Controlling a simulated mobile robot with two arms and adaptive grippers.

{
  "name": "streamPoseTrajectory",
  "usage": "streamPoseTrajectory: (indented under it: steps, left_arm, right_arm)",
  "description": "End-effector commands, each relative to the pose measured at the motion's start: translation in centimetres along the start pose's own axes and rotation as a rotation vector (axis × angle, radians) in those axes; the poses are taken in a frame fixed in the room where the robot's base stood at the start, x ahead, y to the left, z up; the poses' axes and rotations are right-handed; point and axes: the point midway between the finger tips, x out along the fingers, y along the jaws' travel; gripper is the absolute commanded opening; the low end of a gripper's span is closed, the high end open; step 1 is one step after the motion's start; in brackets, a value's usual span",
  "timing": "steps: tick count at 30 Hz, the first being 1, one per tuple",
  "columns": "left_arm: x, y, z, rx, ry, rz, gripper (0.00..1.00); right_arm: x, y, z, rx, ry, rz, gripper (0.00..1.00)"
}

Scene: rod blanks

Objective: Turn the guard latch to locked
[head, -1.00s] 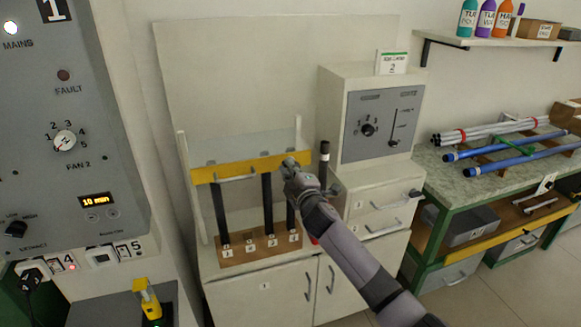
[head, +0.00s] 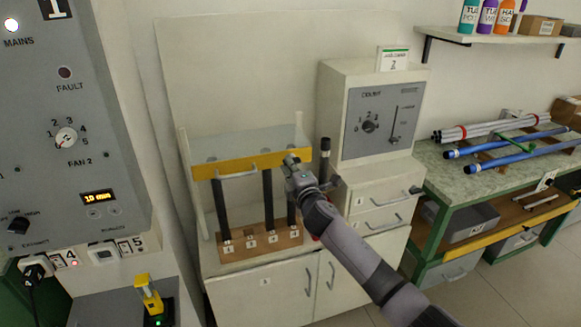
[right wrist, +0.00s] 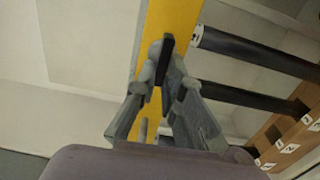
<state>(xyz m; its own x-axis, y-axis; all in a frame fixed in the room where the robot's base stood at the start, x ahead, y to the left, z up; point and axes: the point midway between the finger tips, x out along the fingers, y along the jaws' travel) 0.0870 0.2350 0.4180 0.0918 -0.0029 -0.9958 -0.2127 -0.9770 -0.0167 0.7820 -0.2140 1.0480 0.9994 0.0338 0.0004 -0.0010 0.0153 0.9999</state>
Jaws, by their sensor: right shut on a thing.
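The guard is a clear panel with a yellow front bar (head: 205,172) and a grey handle (head: 238,175), above a wooden rod block (head: 262,238). My right gripper (head: 291,166) is at the right end of the yellow bar. In the right wrist view the yellow bar (right wrist: 180,20) runs behind my right gripper (right wrist: 163,75), whose fingers are shut on a small black latch lever (right wrist: 166,60). The fingers hide part of the latch, and I cannot read whether it is locked. My left gripper is not in view.
Dark rods (head: 268,200) stand in the numbered block beneath the guard. A control cabinet (head: 383,118) with a dial and slider stands just right of my gripper. A dark upright rod (head: 325,160) is close beside my wrist. The bench at right holds pipes (head: 500,158).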

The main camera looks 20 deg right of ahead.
Motion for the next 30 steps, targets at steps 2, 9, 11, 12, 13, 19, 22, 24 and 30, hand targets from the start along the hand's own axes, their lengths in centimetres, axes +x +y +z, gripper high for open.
streamPoseTrajectory:
  steps: [2,9,11,12,13,19,22,24,30]
  left_arm:
    - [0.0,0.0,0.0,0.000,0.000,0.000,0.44]
    - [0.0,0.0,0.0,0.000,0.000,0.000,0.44]
    - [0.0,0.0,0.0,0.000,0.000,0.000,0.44]
    - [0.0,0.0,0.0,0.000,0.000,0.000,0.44]
    - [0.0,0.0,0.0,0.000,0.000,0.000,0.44]
    - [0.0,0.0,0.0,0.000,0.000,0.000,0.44]
    - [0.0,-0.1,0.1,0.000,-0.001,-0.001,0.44]
    - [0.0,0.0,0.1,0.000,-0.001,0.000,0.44]
    - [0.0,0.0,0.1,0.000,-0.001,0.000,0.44]
  right_arm:
    - [0.0,-0.1,0.0,-0.003,0.000,-0.002,0.00]
    - [0.0,-0.1,0.0,-0.001,0.000,-0.001,0.24]
    - [0.0,-0.1,0.0,-0.001,0.000,-0.001,0.28]
    - [0.0,-0.1,0.0,-0.001,0.000,-0.001,0.29]
    - [0.0,-0.1,0.0,0.000,0.000,-0.001,0.29]
    - [0.0,0.0,0.0,0.000,0.000,0.000,0.29]
    - [-0.2,0.0,0.0,0.000,0.000,0.000,0.29]
    - [-0.6,0.0,0.0,0.000,0.001,0.001,0.29]
    - [-3.1,-0.1,0.0,-0.001,0.001,-0.001,0.29]
